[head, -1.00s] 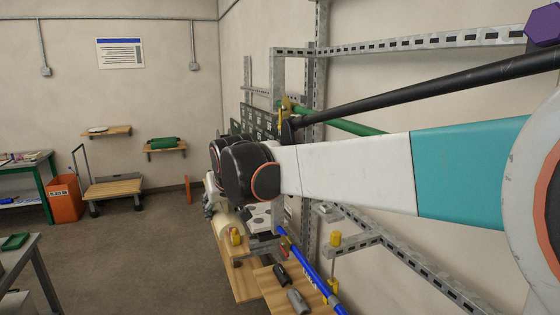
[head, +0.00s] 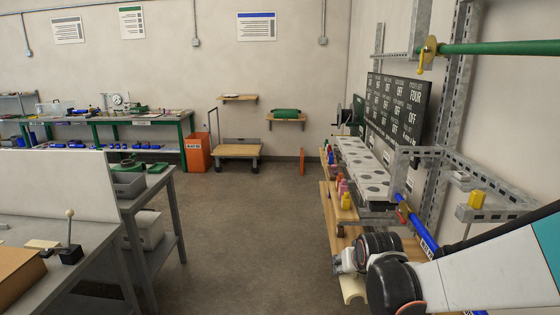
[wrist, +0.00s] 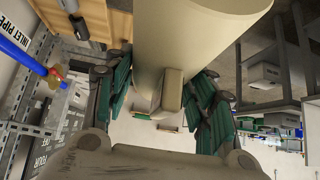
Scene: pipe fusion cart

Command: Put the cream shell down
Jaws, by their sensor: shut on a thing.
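The cream shell (wrist: 195,35) is a large, smooth, curved piece at the top middle of the wrist view. A block-like grip on it (wrist: 172,88) sits between the green-padded fingers of my gripper (wrist: 160,92), which is shut on it. In the head view a small part of the cream shell (head: 352,290) shows at the lower right, below my gripper (head: 345,264). My dark wrist joints hide much of the gripper there. The shell is held in the air, and I see no surface touching it.
Wooden shelves (head: 338,203) with small coloured parts, a grey panel with holes (head: 362,172) and blue pipe (head: 424,238) line the right wall. A grey bench (head: 75,250) stands at left. A low wooden cart (head: 238,151) and orange bin (head: 198,152) stand at the back. The middle floor is clear.

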